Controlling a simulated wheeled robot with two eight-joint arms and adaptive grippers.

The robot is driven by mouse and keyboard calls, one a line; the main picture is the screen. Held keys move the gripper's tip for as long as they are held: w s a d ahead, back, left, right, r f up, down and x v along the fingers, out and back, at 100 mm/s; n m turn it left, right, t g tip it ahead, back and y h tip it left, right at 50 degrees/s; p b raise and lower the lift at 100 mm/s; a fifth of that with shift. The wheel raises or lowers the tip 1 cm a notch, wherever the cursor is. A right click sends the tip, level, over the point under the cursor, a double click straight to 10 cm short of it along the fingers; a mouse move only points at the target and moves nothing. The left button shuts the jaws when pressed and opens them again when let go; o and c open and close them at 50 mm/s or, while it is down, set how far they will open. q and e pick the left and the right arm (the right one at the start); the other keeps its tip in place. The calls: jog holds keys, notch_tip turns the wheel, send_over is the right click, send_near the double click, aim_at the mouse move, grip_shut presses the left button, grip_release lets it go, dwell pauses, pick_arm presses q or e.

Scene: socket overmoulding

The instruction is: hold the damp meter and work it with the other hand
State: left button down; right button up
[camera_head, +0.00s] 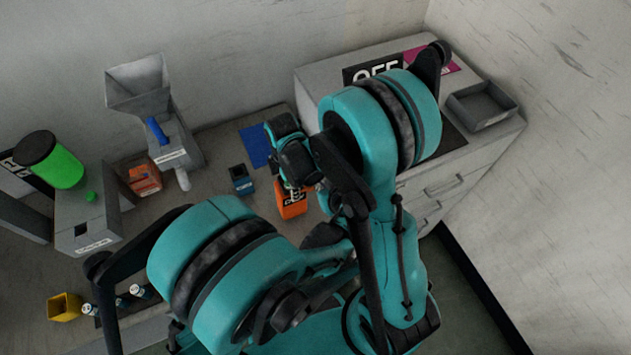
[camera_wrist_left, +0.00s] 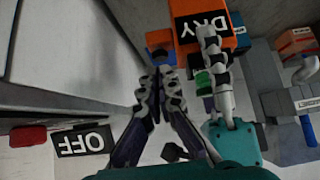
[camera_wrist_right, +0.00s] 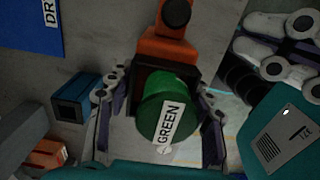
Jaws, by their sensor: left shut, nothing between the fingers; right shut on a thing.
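The orange damp meter (camera_head: 291,206) shows in the head view, partly covered by my arms. In the left wrist view the meter (camera_wrist_left: 183,18) has a dark plate reading DRY. My right gripper (camera_wrist_right: 158,90) is shut on the meter, its fingers on either side of it. A round green piece (camera_wrist_right: 168,112) labelled GREEN faces the right wrist camera; I cannot tell whether it belongs to the meter. My left gripper (camera_head: 296,170) is close to the meter, and in the left wrist view its fingertips (camera_wrist_left: 157,84) are together and empty. Contact with the meter is not clear.
A blue box (camera_head: 241,180) and a blue mat (camera_head: 256,146) are close by on the bench. A hopper (camera_head: 145,95), an orange box (camera_head: 145,179) and a green tub (camera_head: 60,165) stand at left. A grey tray (camera_head: 483,105) and an OFF sign (camera_head: 372,70) are at right.

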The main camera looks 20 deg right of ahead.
pick_arm(q)
jog(key=v, duration=0.3)
jog(key=shift+s+d+r, duration=0.1)
jog(key=shift+s+r, duration=0.05)
jog(key=shift+r, duration=0.25)
pick_arm(e)
jog(key=o, duration=1.2)
